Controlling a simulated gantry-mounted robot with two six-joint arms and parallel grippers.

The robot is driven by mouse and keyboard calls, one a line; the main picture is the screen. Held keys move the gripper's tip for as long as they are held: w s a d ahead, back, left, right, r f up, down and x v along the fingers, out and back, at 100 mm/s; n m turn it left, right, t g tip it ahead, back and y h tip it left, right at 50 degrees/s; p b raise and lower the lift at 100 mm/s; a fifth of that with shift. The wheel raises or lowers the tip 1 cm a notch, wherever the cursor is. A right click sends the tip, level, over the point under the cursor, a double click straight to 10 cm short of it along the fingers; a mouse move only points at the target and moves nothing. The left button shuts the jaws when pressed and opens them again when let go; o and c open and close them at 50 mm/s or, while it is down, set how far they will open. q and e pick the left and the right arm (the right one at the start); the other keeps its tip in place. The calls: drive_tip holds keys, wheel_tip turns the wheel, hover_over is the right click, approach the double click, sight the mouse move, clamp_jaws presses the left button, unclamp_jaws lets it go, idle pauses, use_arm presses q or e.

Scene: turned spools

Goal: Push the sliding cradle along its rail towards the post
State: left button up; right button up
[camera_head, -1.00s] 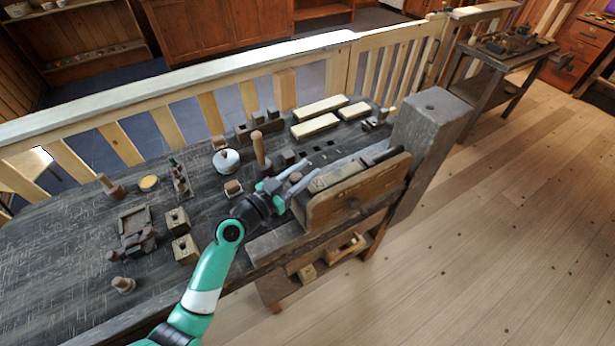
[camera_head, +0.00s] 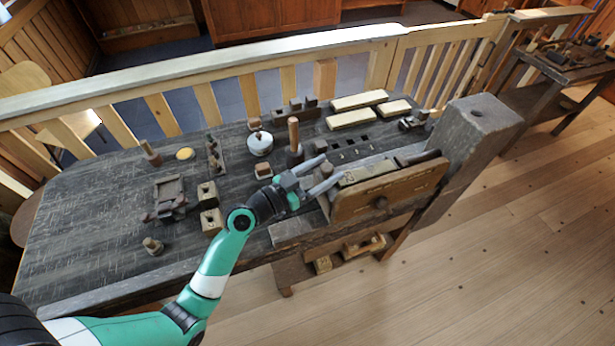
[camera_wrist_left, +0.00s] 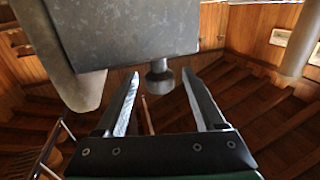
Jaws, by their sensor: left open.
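My left gripper (camera_head: 330,171) is open and empty at the left end of the brown wooden board with a round knob (camera_head: 395,192), at the bench's front edge. Whether its fingers touch the block behind the board, I cannot tell. Which part is the sliding cradle is not clear; the board and the blocks behind it are the closest match. A thick grey post (camera_head: 468,135) stands at their right end. In the left wrist view the fingers (camera_wrist_left: 163,100) are spread, with a grey block (camera_wrist_left: 130,30) above and a small round knob (camera_wrist_left: 158,82) beyond them. My right gripper is not in view.
The dark workbench (camera_head: 90,240) carries an upright wooden peg (camera_head: 294,134), a white round pot (camera_head: 259,144), pale wooden bars (camera_head: 352,119) and several small blocks. A wooden railing (camera_head: 200,82) runs behind. The bench's left front is mostly clear.

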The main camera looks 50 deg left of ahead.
use_arm(q)
drive_tip(key=s, duration=0.8)
drive_tip(key=shift+w, duration=0.1)
